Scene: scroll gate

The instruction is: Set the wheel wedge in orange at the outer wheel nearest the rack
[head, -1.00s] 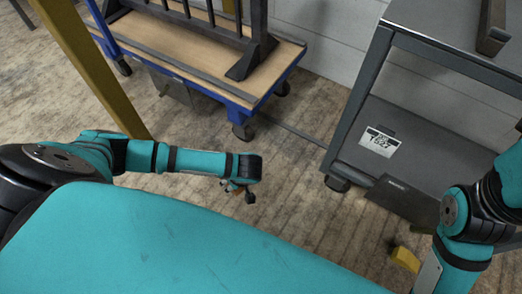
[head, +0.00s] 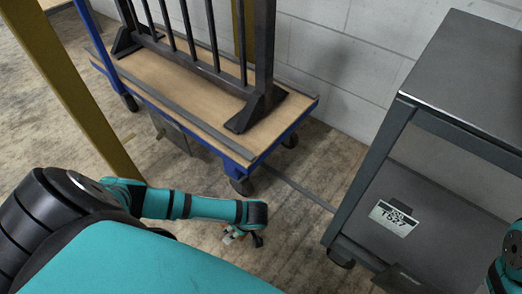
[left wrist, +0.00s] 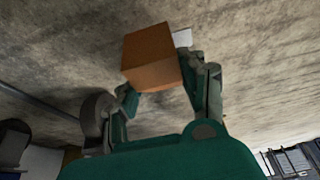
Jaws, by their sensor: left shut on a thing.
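The orange wheel wedge (left wrist: 150,58) is a block between the fingers of my left gripper (left wrist: 165,85) in the left wrist view, above the floor. In the head view my left gripper (head: 244,238) is small and low, and only a speck of orange shows there. It is below the near corner wheel (head: 241,185) of the blue cart (head: 232,160), with a gap of floor between in the picture. That wheel is on the cart's side toward the grey rack (head: 362,180). My right gripper is out of view.
The cart carries a dark barred gate (head: 262,60) on its wooden deck. A yellow post (head: 75,90) stands at the left. A dark strip (head: 300,190) lies on the floor between cart and rack.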

